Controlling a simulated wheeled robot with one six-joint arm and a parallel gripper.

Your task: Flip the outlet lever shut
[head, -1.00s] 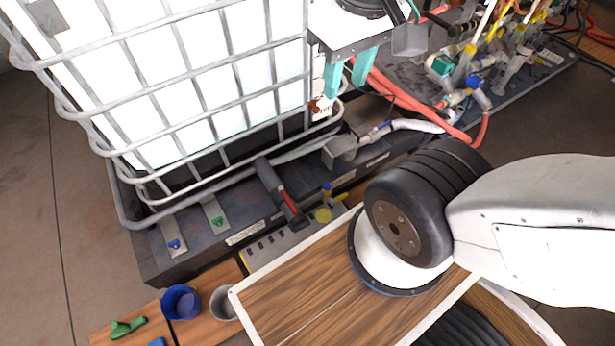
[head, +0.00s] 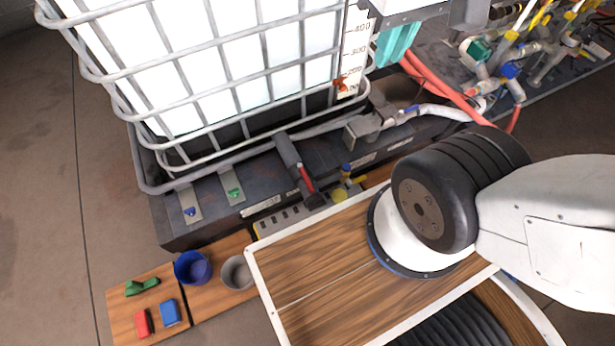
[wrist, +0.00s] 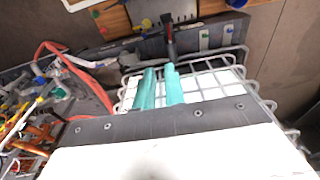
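My gripper (head: 398,42) has two teal fingers. It is at the upper middle of the head view, beside the white caged tank and above the dark base. In the wrist view, the fingers (wrist: 160,88) stand apart with a narrow gap and nothing visible between them. Pipework with several valves and coloured levers (head: 510,70) is at the upper right of the head view, right of my gripper and apart from it. It also shows at the left of the wrist view (wrist: 38,92). I cannot tell which lever is the outlet lever, or its position.
The caged tank (head: 205,60) stands on a dark base (head: 165,222). Red hoses (head: 440,82) run between tank and valves. A blue cup (head: 193,268), grey cup (head: 237,272) and small blocks are at lower left.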

